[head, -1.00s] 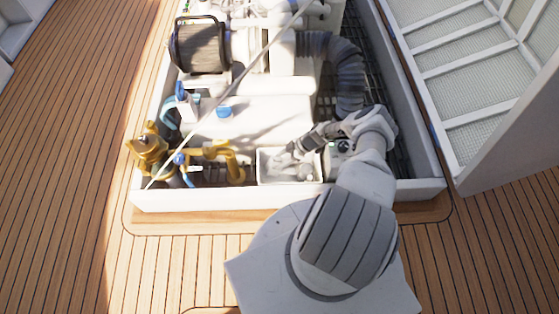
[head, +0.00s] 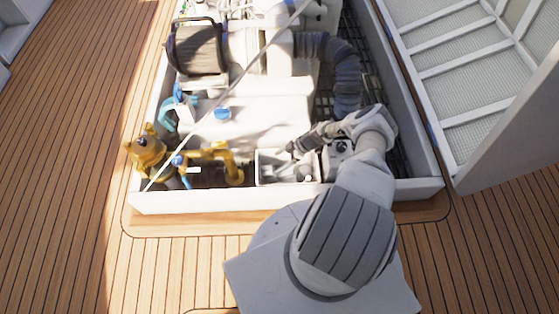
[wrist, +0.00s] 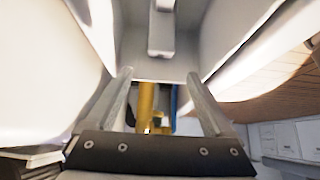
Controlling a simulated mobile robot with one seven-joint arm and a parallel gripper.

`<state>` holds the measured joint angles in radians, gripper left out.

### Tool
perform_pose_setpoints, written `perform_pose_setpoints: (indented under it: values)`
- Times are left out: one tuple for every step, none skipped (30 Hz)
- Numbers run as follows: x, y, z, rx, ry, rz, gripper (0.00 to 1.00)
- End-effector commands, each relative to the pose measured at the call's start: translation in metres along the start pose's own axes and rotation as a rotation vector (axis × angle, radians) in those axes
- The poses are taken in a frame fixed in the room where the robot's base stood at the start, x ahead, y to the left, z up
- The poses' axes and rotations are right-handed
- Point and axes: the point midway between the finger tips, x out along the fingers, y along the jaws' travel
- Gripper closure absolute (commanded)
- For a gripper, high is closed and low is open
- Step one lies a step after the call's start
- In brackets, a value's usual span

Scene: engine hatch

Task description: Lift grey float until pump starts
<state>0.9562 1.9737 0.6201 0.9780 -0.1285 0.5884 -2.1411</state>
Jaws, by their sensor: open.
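A white open-topped box (head: 262,179) sits at the front of the engine hatch, with pale grey parts (head: 296,172) inside. In the wrist view a light grey block-like part (wrist: 161,32) shows upright ahead of my fingers; it looks like the grey float, but I cannot be sure. My gripper (head: 293,147) reaches over the box from the right. In the wrist view my gripper (wrist: 158,74) is open, its two fingers spread wide with nothing held between them. The grey part appears beyond the fingertips, and I cannot tell whether they touch it.
Yellow piping (head: 220,152) stands left of the box; it also shows between my fingers (wrist: 147,103). A white engine block (head: 262,108) and ribbed grey hose (head: 342,72) lie behind. A thin pale rod (head: 240,78) crosses the hatch. The white hatch rim (head: 215,202) borders the front.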

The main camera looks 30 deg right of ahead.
Motion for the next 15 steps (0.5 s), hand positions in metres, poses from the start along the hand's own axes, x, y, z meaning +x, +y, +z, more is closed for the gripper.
perform_pose_setpoints:
  values:
    - [-0.011,0.001,-0.001,0.000,-0.001,0.002,0.12]
    - [-0.016,0.001,-0.002,0.000,-0.001,0.002,0.12]
    - [-0.025,0.001,-0.002,0.001,-0.001,0.003,0.12]
    - [-0.031,0.001,-0.002,0.001,-0.001,0.003,0.12]
    - [-0.039,0.001,-0.002,0.001,-0.001,0.003,0.12]
    - [-0.049,0.001,-0.002,0.001,-0.001,0.003,0.12]
    - [-0.057,0.001,-0.002,0.001,-0.001,0.003,0.12]
    - [-0.064,0.001,-0.002,0.001,-0.001,0.002,0.12]
    - [-0.074,0.001,-0.002,0.001,-0.002,0.003,0.12]
    - [-0.081,0.001,-0.002,0.000,-0.002,0.003,0.12]
    - [-0.089,0.001,-0.002,0.000,-0.002,0.003,0.12]
    - [-0.099,0.001,-0.001,0.001,-0.002,0.004,0.12]
    - [-0.106,0.001,-0.002,0.000,-0.002,0.003,0.12]
    - [-0.113,0.001,-0.002,0.000,-0.001,0.003,0.12]
    - [-0.121,0.001,-0.001,0.001,-0.001,0.003,0.12]
